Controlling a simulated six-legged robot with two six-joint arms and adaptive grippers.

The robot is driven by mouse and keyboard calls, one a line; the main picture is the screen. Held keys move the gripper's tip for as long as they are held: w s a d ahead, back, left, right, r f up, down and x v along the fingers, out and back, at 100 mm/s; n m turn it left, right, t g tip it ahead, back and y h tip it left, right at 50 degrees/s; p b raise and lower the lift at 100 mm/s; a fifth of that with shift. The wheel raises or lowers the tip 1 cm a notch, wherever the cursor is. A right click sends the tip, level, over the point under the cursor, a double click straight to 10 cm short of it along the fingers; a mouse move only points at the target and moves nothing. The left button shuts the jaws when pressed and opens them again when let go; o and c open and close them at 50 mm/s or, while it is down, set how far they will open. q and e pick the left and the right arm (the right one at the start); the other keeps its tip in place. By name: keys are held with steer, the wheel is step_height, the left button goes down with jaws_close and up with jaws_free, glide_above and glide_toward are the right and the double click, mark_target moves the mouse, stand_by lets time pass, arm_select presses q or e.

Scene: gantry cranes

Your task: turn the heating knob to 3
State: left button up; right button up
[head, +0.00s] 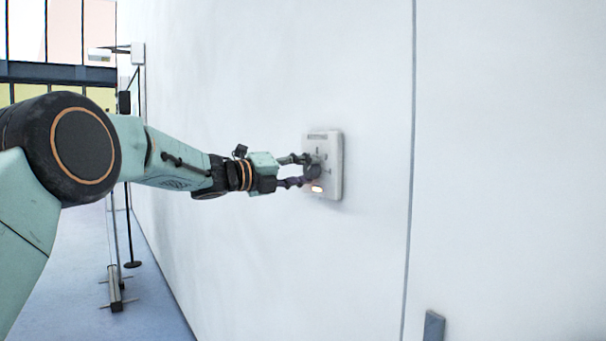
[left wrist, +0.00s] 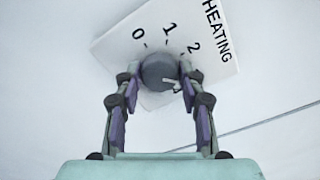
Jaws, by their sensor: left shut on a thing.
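The heating panel (head: 335,175) is a small white plate on the white wall, with a lit orange mark low on it. In the left wrist view the panel (left wrist: 213,68) looks tilted, with HEATING and the marks 0, 1 and 2 in sight; I see no 3. The round grey knob (left wrist: 159,70) sits on it, with a pale mark on its lower right side. My left gripper (head: 308,172) reaches the panel from the left and is shut on the knob. Its fingers (left wrist: 158,82) stand on both sides of the knob. My right gripper is not in view.
The white wall (head: 260,80) fills most of the head view, with a vertical seam right of the panel. A grey block (head: 434,326) is low on the right. A stand with a pole (head: 115,290) is on the blue floor (head: 75,300) at left.

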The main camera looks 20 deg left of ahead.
arm_select(q)
steer(key=shift+f, duration=0.15)
steer(key=o, duration=1.2)
steer(key=v, duration=1.2)
